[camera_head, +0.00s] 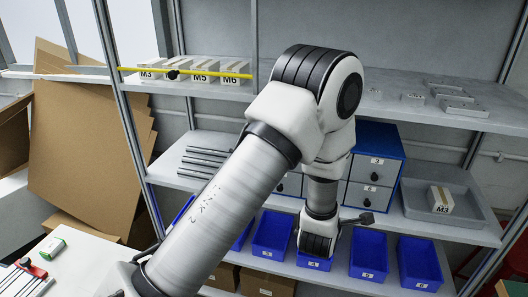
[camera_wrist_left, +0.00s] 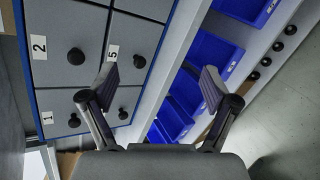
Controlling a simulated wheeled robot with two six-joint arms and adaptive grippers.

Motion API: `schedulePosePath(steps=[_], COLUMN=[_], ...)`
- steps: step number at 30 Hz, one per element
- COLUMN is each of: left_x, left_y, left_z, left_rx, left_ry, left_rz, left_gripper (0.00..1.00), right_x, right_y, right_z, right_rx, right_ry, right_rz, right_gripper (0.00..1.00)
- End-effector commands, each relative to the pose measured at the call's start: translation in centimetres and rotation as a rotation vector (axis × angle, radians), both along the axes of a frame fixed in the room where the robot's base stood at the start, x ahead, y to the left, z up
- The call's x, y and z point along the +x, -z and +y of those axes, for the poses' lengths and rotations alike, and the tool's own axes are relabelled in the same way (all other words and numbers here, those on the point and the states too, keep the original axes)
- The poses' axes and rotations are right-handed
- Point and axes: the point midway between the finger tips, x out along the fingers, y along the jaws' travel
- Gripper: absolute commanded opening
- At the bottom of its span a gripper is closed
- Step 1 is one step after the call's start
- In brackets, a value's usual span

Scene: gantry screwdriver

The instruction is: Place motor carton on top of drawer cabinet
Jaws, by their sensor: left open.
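The drawer cabinet (camera_head: 380,140), blue with grey drawers and black knobs, stands on the middle shelf, partly hidden by my left arm. Its numbered drawers (camera_wrist_left: 75,57) fill the left of the left wrist view. My left gripper (camera_wrist_left: 158,82) is open, with nothing visible between its fingers, in front of the cabinet and blue bins. I cannot tell which box is the motor carton. A small carton marked M3 (camera_head: 441,200) stands in a grey tray (camera_head: 470,219) right of the cabinet. A small green-and-white box (camera_head: 47,248) lies on the white table. My right gripper is not in view.
Blue bins (camera_head: 369,255) line the lower shelf, also seen in the left wrist view (camera_wrist_left: 208,60). Marked boxes (camera_head: 204,70) sit behind a yellow bar (camera_head: 130,69) on the upper shelf. Metal rods (camera_head: 205,157) lie left of the cabinet. Large cardboard sheets (camera_head: 85,140) lean at left.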

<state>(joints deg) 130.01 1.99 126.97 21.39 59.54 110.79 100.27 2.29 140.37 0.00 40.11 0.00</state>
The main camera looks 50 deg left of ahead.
Motion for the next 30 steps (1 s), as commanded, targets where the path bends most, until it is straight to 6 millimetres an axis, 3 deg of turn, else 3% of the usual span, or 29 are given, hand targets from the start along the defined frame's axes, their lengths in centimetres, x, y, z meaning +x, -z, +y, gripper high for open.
schedulePosePath(steps=[1,3,5,6,9,12,14,18,30], left_x=[-2.7,-7.0,-11.2,-14.4,-22.2,-28.5,-30.9,-32.9,-32.7], left_y=[4.6,10.1,14.2,16.6,21.0,23.1,23.6,24.0,23.9], left_z=[-0.8,-2.1,-3.1,-3.8,-5.3,-6.3,-6.7,-7.0,-7.0], left_rx=[0.142,0.348,0.502,0.593,0.772,0.871,0.901,0.931,0.935], left_ry=[0.145,0.404,0.659,0.844,1.329,1.737,1.903,2.053,2.047], left_rz=[0.188,0.435,0.622,0.730,0.914,0.968,0.964,0.943,0.943], left_gripper=[0.87,0.87,0.87,0.87,0.87,0.87,0.87,0.87,0.87], right_x=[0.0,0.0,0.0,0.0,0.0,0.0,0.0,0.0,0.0], right_y=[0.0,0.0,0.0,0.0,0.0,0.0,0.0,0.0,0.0], right_z=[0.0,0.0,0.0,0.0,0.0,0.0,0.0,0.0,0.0], right_rx=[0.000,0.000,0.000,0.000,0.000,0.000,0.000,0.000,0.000], right_ry=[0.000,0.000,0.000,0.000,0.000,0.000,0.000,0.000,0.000], right_rz=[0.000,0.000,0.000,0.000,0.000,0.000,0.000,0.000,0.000], right_gripper=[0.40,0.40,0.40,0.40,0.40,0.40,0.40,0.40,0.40])
